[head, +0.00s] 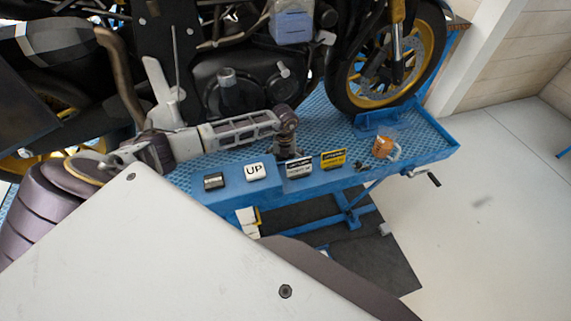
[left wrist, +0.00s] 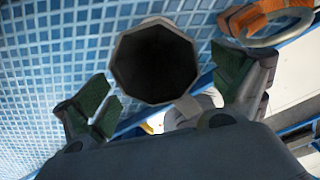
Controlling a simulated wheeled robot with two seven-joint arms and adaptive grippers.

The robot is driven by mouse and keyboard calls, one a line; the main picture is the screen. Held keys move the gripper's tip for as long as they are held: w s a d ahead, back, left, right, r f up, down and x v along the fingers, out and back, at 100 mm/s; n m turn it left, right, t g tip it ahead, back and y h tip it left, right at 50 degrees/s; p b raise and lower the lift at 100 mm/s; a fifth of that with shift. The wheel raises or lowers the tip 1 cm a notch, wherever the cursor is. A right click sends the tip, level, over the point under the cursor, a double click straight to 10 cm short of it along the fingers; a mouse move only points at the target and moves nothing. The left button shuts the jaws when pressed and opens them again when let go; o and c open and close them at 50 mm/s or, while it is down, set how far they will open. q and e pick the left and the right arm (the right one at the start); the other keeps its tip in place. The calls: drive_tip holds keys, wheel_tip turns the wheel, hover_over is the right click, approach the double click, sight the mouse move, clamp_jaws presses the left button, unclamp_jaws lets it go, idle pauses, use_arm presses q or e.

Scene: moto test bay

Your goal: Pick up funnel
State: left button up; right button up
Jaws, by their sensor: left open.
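The funnel (left wrist: 187,47) shows in the left wrist view as a pale grey rim around a dark octagonal opening, with a small tab on its lower right side. It is over the blue patterned platform. My left gripper (left wrist: 163,78) is open, with a green-padded finger on each side of the funnel and visible gaps between. In the head view my left gripper (head: 289,152) points down at the platform's front edge. I cannot make out the funnel there; the gripper seems to hide it. My right gripper is not in view.
An UP label (head: 256,171) and yellow label (head: 333,158) line the front edge. A motorcycle (head: 240,75) stands behind.

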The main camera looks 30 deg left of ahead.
use_arm(q)
drive_tip(key=shift+f, duration=0.1)
drive_tip(key=shift+c, duration=0.2)
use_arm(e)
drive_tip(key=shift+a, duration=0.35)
use_arm(q)
drive_tip(key=c, duration=1.1)
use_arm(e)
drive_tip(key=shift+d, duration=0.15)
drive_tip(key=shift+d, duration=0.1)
use_arm(q)
drive_tip(key=shift+r, duration=0.3)
wheel_tip(320, 180, up, 6)
drive_tip(key=r+b, duration=0.1)
drive_tip(key=b, duration=0.1)
drive_tip(key=w+d+b, duration=0.1)
drive_tip(key=w+d, duration=0.3)
drive_tip(key=w+d+b, duration=0.2)
drive_tip(key=w+d, duration=0.1)
drive_tip(key=w, duration=0.2)
drive_tip(key=w+d+b, duration=0.2)
drive_tip(key=w+d, duration=0.2)
drive_tip(key=shift+w+d+f, duration=0.3)
drive_tip(key=shift+w+d, duration=0.05)
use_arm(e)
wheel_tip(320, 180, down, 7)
